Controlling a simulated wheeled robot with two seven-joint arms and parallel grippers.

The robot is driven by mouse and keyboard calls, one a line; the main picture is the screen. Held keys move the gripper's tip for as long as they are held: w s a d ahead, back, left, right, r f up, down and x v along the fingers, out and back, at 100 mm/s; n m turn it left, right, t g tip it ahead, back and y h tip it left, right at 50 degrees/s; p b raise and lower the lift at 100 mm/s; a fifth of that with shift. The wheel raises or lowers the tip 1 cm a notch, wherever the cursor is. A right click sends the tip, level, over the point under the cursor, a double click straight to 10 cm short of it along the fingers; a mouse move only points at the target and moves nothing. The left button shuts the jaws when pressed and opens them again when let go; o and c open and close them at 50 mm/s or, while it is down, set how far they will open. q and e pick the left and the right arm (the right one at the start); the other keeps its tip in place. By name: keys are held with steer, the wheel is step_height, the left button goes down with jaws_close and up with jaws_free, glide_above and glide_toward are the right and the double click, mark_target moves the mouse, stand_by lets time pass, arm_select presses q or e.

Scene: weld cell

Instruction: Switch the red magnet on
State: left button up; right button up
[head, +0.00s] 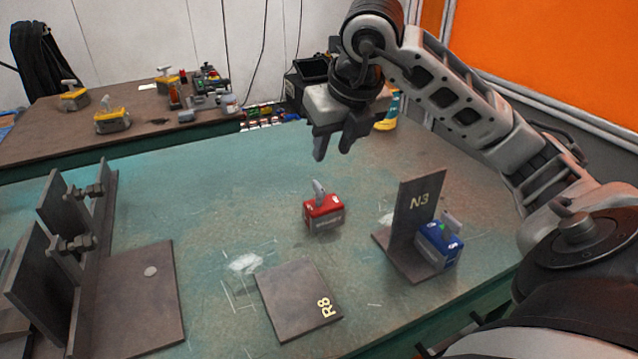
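The red magnet (324,214) stands on the green table near its middle, behind the flat plate marked R8. It has a grey lever (318,187) on top, which leans up and a little to the left. I cannot tell from this view whether it is on or off. My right gripper (332,146) hangs above and behind the red magnet, fingers pointing down, apart from it. A gap shows between its fingers and nothing is seen in them. My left gripper is not in view.
A blue magnet (438,246) sits against the upright plate marked N3 (417,205) at right. The R8 plate (290,297) lies in front. A steel fixture with bolts (75,245) stands at left. A back bench (40,140) holds yellow magnets and tools.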

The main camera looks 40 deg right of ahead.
mark_target(319, 185)
steer(key=x, duration=1)
steer(key=shift+w+f+b, duration=0.15)
steer(key=shift+f+b, duration=0.15)
steer(key=shift+b, duration=0.1)
